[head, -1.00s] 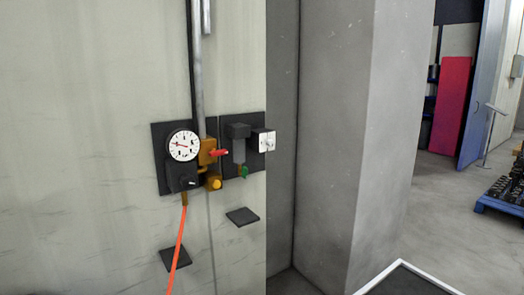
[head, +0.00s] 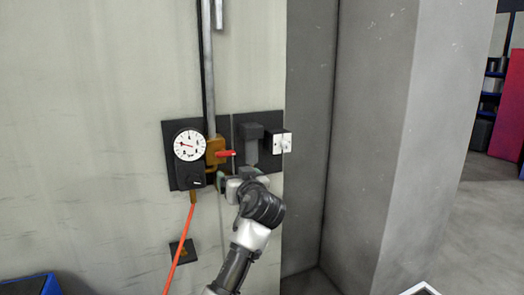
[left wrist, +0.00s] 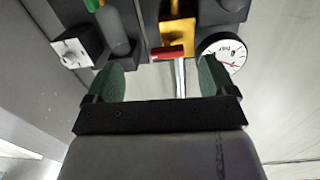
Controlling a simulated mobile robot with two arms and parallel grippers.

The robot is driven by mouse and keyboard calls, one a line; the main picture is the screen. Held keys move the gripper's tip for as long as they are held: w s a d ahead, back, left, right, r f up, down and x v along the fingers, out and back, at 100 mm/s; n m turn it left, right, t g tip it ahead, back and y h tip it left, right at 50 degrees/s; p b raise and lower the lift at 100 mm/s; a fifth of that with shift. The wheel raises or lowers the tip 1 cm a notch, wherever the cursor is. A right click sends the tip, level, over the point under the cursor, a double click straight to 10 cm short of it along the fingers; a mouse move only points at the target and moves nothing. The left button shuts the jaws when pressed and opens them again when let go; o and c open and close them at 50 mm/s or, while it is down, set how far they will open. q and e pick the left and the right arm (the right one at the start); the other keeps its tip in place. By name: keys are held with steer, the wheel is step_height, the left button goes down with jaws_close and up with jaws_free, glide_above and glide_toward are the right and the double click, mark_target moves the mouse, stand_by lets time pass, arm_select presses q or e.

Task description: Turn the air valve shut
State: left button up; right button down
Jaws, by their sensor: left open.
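The air valve has a red handle (head: 225,153) on a brass-yellow body (head: 213,148), mounted on a dark wall panel. The handle points sideways to the right in the head view. The red handle (left wrist: 168,52) also shows in the left wrist view, between the fingertips in the picture, with the yellow body (left wrist: 178,30) behind it. My left gripper (head: 232,180) is open and empty, just below the handle in the head view. Its green fingers (left wrist: 160,70) stand wide apart, with no visible contact with the handle. My right gripper is in neither view.
A round gauge (head: 189,145) sits left of the valve, with an orange hose (head: 181,245) hanging below. A grey filter unit (head: 251,145) and a white switch box (head: 281,142) are to the right. A concrete pillar (head: 375,140) stands farther right.

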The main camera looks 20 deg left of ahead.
mark_target(226, 154)
arm_select(q)
steer(key=shift+n+y, duration=0.4)
steer(key=shift+n, duration=0.2)
steer(key=w+a+r+p, duration=0.2)
steer(key=a, duration=0.1)
steer(key=w+a+r+p, duration=0.1)
steer(key=shift+w+a+r, duration=0.1)
steer(key=shift+a+r, duration=0.2)
steer(key=shift+a, duration=0.05)
steer(key=p+x, duration=0.1)
steer(key=x, duration=0.2)
steer(key=shift+w+a+f+p, duration=0.15)
steer(key=shift+w+p, duration=0.2)
steer(key=shift+w+a+f, duration=0.1)
steer(key=shift+w+a, duration=0.2)
steer(key=shift+a, duration=0.1)
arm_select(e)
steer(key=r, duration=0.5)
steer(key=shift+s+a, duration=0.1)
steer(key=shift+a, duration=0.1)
arm_select(q)
steer(key=c, duration=0.9)
